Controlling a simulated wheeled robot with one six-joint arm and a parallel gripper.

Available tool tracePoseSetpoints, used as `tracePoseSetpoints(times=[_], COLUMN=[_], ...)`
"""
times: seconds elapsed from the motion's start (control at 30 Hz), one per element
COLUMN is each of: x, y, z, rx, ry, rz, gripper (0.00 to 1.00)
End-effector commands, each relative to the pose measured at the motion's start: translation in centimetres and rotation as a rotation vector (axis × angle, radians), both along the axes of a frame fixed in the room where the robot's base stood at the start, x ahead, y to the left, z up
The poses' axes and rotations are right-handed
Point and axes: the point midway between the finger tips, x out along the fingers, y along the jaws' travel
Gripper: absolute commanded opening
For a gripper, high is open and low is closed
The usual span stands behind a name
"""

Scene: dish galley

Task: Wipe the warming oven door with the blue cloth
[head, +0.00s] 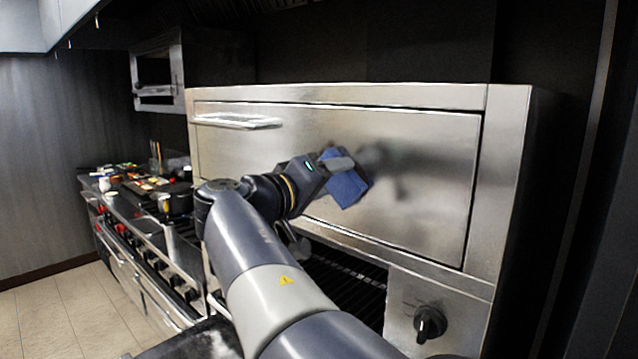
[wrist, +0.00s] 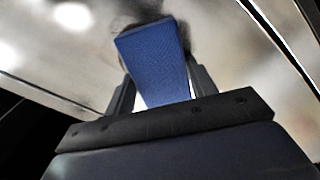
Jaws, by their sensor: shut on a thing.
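The warming oven door (head: 430,150) is a wide brushed-metal panel with a bar handle (head: 236,121) at its upper left. It is closed. My gripper (head: 340,166) is at the middle of the door, shut on the folded blue cloth (head: 348,188). In the wrist view the blue cloth (wrist: 155,60) stands out between the two dark fingers, its far end at the door. I cannot tell for sure whether it touches. Dark smudgy patches show on the door just right of the cloth; I cannot tell stain from reflection.
Below the door is an open rack (head: 345,285), with a black knob (head: 430,323) at its right. A stove (head: 150,250) with pots and food stands at the left. A smaller metal unit (head: 158,75) hangs behind. Tiled floor (head: 50,310) is clear at the lower left.

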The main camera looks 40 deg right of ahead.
Motion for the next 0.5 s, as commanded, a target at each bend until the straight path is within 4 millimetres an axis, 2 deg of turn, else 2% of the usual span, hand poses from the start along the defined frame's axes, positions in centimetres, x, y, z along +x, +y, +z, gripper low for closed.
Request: tracePoseSetpoints(times=[0.17,0.5], x=[-1.7,-3.2], y=[-0.3,-0.5], z=[-0.2,-0.1], rx=[-0.001,-0.001], ry=[-0.002,-0.002], rz=[-0.001,-0.003], gripper=[0.29,0.29])
